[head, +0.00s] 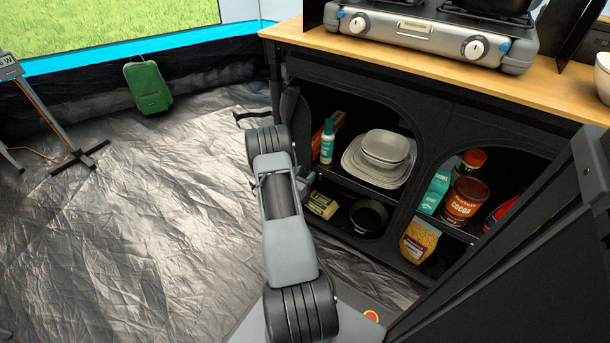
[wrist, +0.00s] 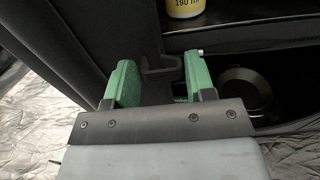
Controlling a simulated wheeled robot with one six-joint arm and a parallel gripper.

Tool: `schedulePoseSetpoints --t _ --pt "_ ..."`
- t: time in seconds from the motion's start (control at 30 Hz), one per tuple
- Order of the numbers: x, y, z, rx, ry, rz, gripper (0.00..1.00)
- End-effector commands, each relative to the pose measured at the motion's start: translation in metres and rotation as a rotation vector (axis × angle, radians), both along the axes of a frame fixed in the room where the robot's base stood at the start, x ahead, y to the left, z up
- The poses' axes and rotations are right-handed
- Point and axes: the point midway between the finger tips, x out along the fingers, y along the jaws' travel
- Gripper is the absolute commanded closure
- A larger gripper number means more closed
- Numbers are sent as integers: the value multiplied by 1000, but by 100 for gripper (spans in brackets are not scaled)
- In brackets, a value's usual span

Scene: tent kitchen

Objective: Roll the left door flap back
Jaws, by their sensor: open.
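The black storage cabinet (head: 420,115) has two arched openings in its fabric front. Dark fabric hangs at the left edge of the left opening (head: 290,108) and looks like the left door flap; the opening is largely uncovered. In the wrist view, dark fabric (wrist: 62,42) slants down on the left. My gripper (wrist: 160,70) is open, its two green fingers apart. A small dark loop or clip (wrist: 160,66) shows between and beyond the fingertips; I cannot tell whether they touch it. In the head view my arm mostly hides the gripper.
The left opening holds stacked plates (head: 383,148), a bottle (head: 327,141) and a dark pan (head: 368,216). The right one holds a cocoa tin (head: 465,201) and other food. A stove (head: 435,35) stands on top. The wrinkled floor (head: 130,230) at left is mostly clear.

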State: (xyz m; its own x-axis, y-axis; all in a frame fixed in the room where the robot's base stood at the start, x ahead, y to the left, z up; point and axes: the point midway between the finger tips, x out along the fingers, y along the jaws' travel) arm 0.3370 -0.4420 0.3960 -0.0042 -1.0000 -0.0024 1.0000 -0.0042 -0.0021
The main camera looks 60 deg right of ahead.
Motion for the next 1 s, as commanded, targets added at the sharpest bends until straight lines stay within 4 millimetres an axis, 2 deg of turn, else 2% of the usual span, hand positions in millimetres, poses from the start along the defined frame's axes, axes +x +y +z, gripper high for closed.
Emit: schedulePoseSetpoints --t 0.03,0.13,0.47,0.57,1.0 --pt "0 0 0 0 0 0 45" --pt "0 0 0 -1 -1 0 36" --pt "0 4 1 0 -1 -2 36" --pt "0 17 2 1 1 1 36" --pt "1 103 3 0 1 2 36"
